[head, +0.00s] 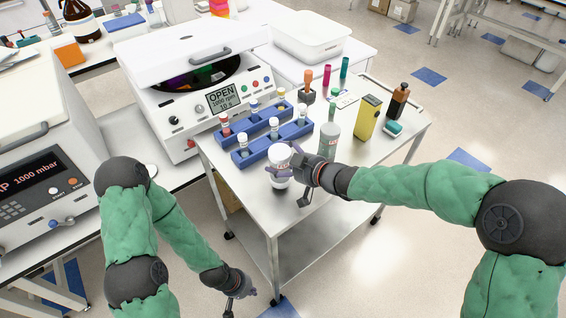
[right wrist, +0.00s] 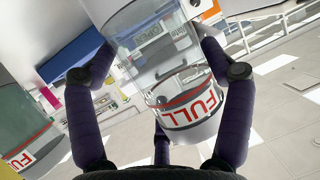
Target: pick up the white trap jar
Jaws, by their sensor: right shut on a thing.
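The white trap jar (head: 281,157) is near the front left edge of the white cart, in front of the blue tube racks. My right gripper (head: 294,163) is shut on it from the right. In the right wrist view the jar (right wrist: 165,75) is clear-walled with a red line and a "FULL" label, and my purple fingers lie on both sides of it. I cannot tell whether its base touches the cart top. My left gripper (head: 234,288) hangs low in front of the cart, away from the jar; its fingers are too small to read.
A second jar, grey-green (head: 328,140), stands close behind my right gripper; it also shows in the right wrist view (right wrist: 22,115). Blue racks (head: 285,134) with capped tubes, a yellow box (head: 368,117) and a brown bottle (head: 397,101) share the cart. The cart's front right is clear.

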